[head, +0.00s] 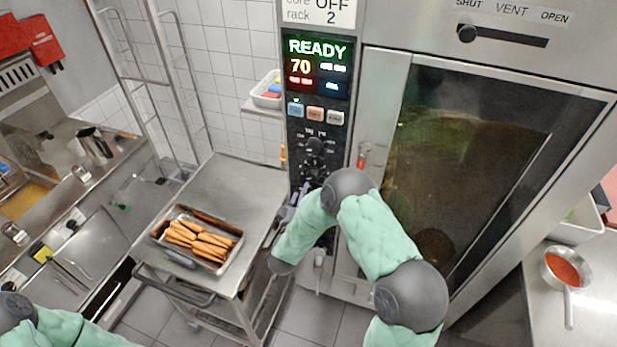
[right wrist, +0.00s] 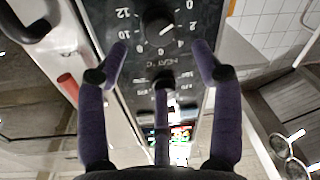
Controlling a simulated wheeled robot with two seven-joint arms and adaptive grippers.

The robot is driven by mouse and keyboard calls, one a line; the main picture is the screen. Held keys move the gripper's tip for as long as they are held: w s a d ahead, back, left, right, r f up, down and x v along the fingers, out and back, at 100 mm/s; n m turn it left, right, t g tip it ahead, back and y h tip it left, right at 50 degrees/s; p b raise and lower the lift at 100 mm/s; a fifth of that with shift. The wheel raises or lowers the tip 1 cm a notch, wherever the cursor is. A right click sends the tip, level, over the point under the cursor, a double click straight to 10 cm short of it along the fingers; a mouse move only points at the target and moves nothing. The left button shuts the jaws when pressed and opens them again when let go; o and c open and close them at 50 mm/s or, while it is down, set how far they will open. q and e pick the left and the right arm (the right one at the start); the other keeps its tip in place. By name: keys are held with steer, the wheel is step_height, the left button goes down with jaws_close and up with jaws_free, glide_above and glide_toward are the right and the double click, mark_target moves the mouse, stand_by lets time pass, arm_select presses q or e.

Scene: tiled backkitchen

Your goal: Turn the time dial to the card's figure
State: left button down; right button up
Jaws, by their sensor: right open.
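The oven's control panel (head: 318,120) stands left of the oven door, with dark dials under the lit display. My right gripper (head: 298,200) is at the lower panel, partly hidden by my arm. In the right wrist view my right gripper (right wrist: 160,62) is open and empty. A black dial (right wrist: 159,31) with a scale from 0 to 12 lies just beyond and between its fingertips, apart from them. Its pointer is too small to read surely. My left gripper is out of view.
The display (head: 318,66) reads READY and 70. The glass oven door (head: 470,160) is shut. A red-tipped lever (head: 361,160) sits beside the panel. A pan (head: 566,267) stands at right.

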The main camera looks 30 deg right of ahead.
mark_target(312, 177)
steer(key=x, duration=0.8)
steer(key=shift+w+d+p, duration=0.1)
steer(key=shift+w+p, duration=0.05)
steer(key=shift+p, duration=0.25)
steer(key=shift+c, duration=0.3)
steer(key=c, duration=1.1)
